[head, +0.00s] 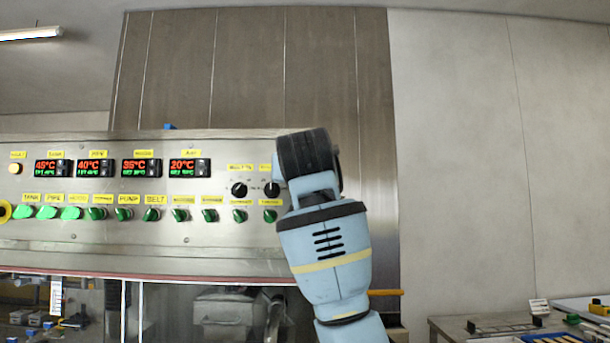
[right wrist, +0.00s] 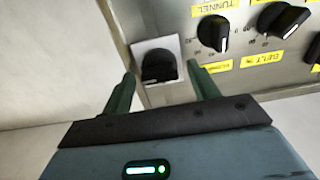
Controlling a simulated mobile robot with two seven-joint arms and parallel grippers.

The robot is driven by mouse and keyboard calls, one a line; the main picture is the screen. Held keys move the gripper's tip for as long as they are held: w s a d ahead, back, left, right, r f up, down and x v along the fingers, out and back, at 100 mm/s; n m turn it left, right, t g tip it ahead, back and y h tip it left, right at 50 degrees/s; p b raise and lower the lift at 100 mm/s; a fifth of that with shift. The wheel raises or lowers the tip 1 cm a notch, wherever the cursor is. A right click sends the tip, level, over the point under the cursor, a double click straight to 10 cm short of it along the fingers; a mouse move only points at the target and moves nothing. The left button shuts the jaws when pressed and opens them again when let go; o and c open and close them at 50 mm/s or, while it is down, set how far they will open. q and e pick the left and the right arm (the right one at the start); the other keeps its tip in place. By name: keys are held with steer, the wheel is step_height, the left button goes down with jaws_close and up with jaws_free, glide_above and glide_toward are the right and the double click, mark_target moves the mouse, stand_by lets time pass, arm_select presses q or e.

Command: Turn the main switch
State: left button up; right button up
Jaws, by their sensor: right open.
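In the right wrist view, a black rotary knob on a pale square plate, which looks like the main switch (right wrist: 158,68), sits on a panel face left of the dials. My right gripper (right wrist: 161,72) is open, with its two green fingers either side of the knob in the picture. Gaps show between the knob and both fingers; the remaining depth to it is hard to judge. In the head view my right arm reaches up to the panel's right end, and its wrist hides the gripper and this switch. My left gripper is not in view.
The steel control panel (head: 150,240) carries temperature displays (head: 141,167), green switches (head: 124,214) and two black dials (head: 239,189). In the right wrist view, a tunnel dial (right wrist: 214,33) is close beside the right finger. A table (head: 455,328) stands at lower right.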

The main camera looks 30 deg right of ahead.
steer(key=c, duration=1)
steer(key=shift+o, duration=0.2)
steer(key=shift+n, duration=0.4)
steer(key=n, duration=1.7)
steer(key=shift+w+a+f, duration=0.1)
steer(key=shift+a+f, duration=0.05)
steer(key=shift+n, duration=0.3)
steer(key=o, duration=1)
steer(key=shift+c, duration=0.2)
